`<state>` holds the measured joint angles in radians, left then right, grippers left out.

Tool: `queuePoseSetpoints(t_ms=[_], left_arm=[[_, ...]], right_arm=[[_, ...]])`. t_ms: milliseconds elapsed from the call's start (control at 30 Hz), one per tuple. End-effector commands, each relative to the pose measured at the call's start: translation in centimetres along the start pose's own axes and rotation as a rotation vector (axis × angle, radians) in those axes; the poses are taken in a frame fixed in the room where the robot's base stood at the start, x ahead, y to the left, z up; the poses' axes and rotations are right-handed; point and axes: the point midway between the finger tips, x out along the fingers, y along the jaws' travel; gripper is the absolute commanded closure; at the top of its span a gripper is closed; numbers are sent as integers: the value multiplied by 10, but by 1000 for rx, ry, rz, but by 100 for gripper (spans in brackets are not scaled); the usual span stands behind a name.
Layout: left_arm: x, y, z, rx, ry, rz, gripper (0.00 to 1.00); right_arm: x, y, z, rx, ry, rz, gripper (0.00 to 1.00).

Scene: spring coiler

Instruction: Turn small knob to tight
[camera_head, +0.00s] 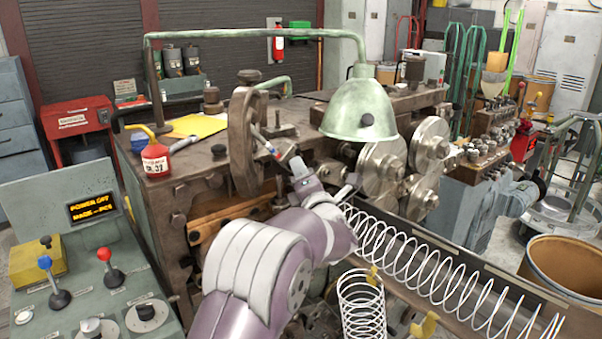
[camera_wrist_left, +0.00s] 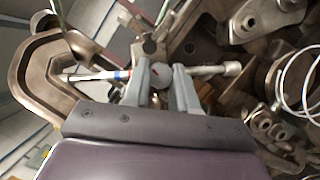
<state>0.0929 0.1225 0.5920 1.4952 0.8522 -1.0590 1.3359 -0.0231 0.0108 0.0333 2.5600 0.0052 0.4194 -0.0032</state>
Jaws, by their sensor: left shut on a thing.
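My left gripper (camera_head: 287,157) reaches up to the machine beside its large dark curved bracket (camera_head: 241,140). In the left wrist view the fingers of the left gripper (camera_wrist_left: 162,75) are closed on a small roundish knob (camera_wrist_left: 159,70), mostly hidden between them. A thin pale rod (camera_wrist_left: 85,76) with a blue and a red band runs across at the fingers. Its thicker metal end (camera_wrist_left: 231,69) sticks out to the right. I cannot tell how the rod joins the knob, and no tight mark is readable. My right gripper is not in view.
A green lamp (camera_head: 362,108) hangs over the machine, right of my gripper. Metal rollers (camera_head: 430,140) and a long wire coil (camera_head: 430,265) lie to the right. A control panel (camera_head: 65,215) with levers and knobs stands at the left. A red oil can (camera_head: 155,158) sits on the machine top.

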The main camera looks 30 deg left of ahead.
Motion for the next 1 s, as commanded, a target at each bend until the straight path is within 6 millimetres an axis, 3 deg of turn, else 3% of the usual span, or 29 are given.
queuePoseSetpoints(t_ms=[267,467,1000], left_arm=[[1,4,1,224,0,-95,100],[1,8,3,400,1,-168,100],[2,13,6,875,0,-367,100]], right_arm=[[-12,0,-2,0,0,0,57],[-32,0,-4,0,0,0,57],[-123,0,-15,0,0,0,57]])
